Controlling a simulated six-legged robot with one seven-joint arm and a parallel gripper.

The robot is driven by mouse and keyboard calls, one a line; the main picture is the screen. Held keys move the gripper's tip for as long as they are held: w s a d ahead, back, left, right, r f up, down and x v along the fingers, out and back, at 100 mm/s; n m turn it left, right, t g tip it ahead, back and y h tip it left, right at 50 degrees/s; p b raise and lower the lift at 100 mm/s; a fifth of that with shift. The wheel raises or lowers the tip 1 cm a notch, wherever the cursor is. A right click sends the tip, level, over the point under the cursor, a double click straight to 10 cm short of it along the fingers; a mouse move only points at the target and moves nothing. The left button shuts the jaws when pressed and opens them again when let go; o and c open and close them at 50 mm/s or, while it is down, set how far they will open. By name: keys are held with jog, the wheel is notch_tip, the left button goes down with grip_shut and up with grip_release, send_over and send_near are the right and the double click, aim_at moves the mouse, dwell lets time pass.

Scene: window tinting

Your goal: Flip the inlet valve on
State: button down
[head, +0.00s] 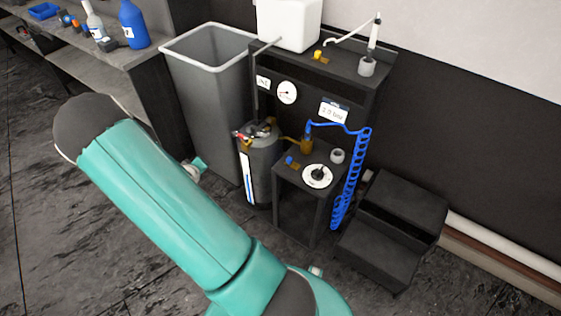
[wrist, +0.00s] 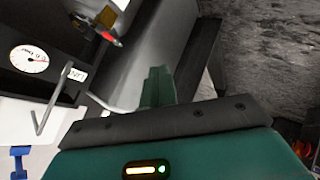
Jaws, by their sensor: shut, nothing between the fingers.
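In the head view, a dark cylinder tank (head: 262,165) stands by the bin, with a small red-handled fitting (head: 241,134) at its top. A blue-handled valve (head: 290,161) sits on the low black stand (head: 284,178), and a yellow-handled valve (head: 318,55) sits on the upper shelf. I cannot tell which is the inlet valve. In the wrist view, a red-tipped lever (wrist: 113,40) and brass fitting lie above and left of my gripper (wrist: 158,72), apart from it. My gripper's fingers are together and empty. My arm hides part of the floor in the head view.
A tall grey bin (head: 205,90) stands left of the tank. A gauge (head: 287,92) is on the black rack, which bears a white container (head: 288,22). A blue coiled hose (head: 350,180) hangs beside the low stand. A black step (head: 395,225) stands right. Bottles stand on the left bench.

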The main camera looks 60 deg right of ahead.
jog(key=s+d+f+n+g+h, duration=0.2)
jog(key=s+d+f+h, duration=0.3)
jog(key=s+d+f, duration=0.4)
jog(key=n+h, duration=0.4)
send_near(282, 165)
jog(key=w+r, duration=0.2)
jog(key=w, duration=0.2)
jog(key=shift+s+d+r+t, duration=0.2)
jog(key=shift+s+d+t, duration=0.1)
jog(key=shift+d, duration=0.1)
jog(key=shift+d, duration=0.1)
jog(key=d, duration=0.6)
jog(key=s+d, duration=0.1)
jog(key=d, duration=0.2)
jog(key=shift+d, duration=0.1)
jog(key=shift+s, duration=0.5)
